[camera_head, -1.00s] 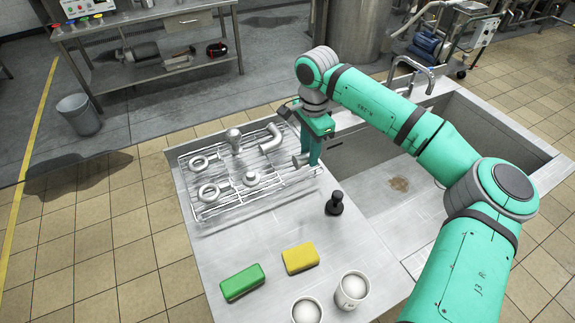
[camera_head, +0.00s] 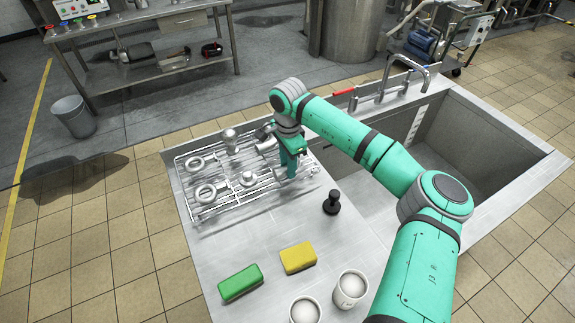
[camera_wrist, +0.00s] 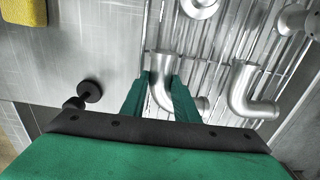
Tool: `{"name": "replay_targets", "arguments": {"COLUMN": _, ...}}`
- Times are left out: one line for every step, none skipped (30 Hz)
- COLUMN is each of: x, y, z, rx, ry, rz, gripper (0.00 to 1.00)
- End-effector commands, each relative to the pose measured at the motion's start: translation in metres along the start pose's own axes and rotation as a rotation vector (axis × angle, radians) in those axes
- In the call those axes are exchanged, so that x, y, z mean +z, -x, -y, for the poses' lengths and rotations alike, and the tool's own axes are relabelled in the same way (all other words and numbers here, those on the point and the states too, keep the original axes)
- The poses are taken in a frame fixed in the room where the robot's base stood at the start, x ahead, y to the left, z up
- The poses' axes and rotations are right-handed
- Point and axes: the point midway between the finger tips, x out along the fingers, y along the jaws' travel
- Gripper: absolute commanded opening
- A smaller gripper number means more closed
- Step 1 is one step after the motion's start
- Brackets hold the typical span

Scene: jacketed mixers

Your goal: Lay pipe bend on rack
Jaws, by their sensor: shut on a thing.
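My gripper (camera_head: 288,170) is over the right end of the wire rack (camera_head: 232,211) in the head view. In the wrist view its green fingers (camera_wrist: 160,82) are shut on a grey metal pipe bend (camera_wrist: 163,66). The held bend lies over the rack's wires; I cannot tell whether it touches them. A second, similar bend (camera_wrist: 250,82) lies on the rack to its right in the wrist view. In the head view my gripper and wrist hide much of both bends.
A black stopper-like piece (camera_head: 331,203) stands right of the rack's front. A green sponge (camera_head: 240,282), a yellow sponge (camera_head: 298,257) and two white cups (camera_head: 350,289) are nearer. The sink (camera_head: 470,150) is at right.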

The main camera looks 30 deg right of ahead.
Motion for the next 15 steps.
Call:
{"name": "replay_targets", "arguments": {"x": -0.0026, "y": 0.0005, "z": -0.0008, "rx": 0.0, "ry": -0.004, "rz": -0.001, "gripper": 0.0}}
{"name": "replay_targets", "arguments": {"x": -0.003, "y": 0.0005, "z": -0.001, "rx": 0.0, "ry": -0.005, "rz": -0.001, "gripper": 0.0}}
{"name": "replay_targets", "arguments": {"x": -0.0031, "y": 0.0002, "z": -0.0011, "rx": 0.0, "ry": -0.005, "rz": -0.001, "gripper": 0.0}}
{"name": "replay_targets", "arguments": {"x": -0.0029, "y": -0.0004, "z": -0.001, "rx": 0.0, "ry": -0.004, "rz": -0.001, "gripper": 0.0}}
{"name": "replay_targets", "arguments": {"x": -0.0025, "y": -0.0012, "z": -0.0008, "rx": 0.0, "ry": -0.004, "rz": -0.001, "gripper": 0.0}}
{"name": "replay_targets", "arguments": {"x": -0.0017, "y": -0.0011, "z": -0.0005, "rx": 0.0, "ry": -0.002, "rz": 0.0, "gripper": 0.37}}
{"name": "replay_targets", "arguments": {"x": -0.001, "y": -0.0011, "z": -0.0002, "rx": 0.0, "ry": -0.001, "rz": 0.0, "gripper": 0.44}}
{"name": "replay_targets", "arguments": {"x": -0.0004, "y": -0.0011, "z": 0.0, "rx": 0.0, "ry": 0.0, "rz": 0.0, "gripper": 0.46}}
{"name": "replay_targets", "arguments": {"x": 0.0004, "y": -0.0011, "z": 0.0004, "rx": 0.0, "ry": 0.001, "rz": 0.0, "gripper": 0.46}}
{"name": "replay_targets", "arguments": {"x": 0.001, "y": -0.0011, "z": 0.0006, "rx": 0.0, "ry": 0.002, "rz": 0.0, "gripper": 0.46}}
{"name": "replay_targets", "arguments": {"x": 0.0014, "y": -0.001, "z": 0.0008, "rx": 0.0, "ry": 0.002, "rz": 0.0, "gripper": 0.46}}
{"name": "replay_targets", "arguments": {"x": 0.0019, "y": -0.001, "z": 0.001, "rx": 0.0, "ry": 0.003, "rz": 0.0, "gripper": 0.46}}
{"name": "replay_targets", "arguments": {"x": 0.0022, "y": -0.001, "z": 0.0011, "rx": 0.0, "ry": 0.004, "rz": 0.0, "gripper": 0.46}}
{"name": "replay_targets", "arguments": {"x": 0.0024, "y": -0.001, "z": 0.0012, "rx": 0.0, "ry": 0.004, "rz": 0.0, "gripper": 0.46}}
{"name": "replay_targets", "arguments": {"x": 0.0026, "y": -0.0009, "z": 0.0013, "rx": 0.0, "ry": 0.004, "rz": 0.0, "gripper": 0.46}}
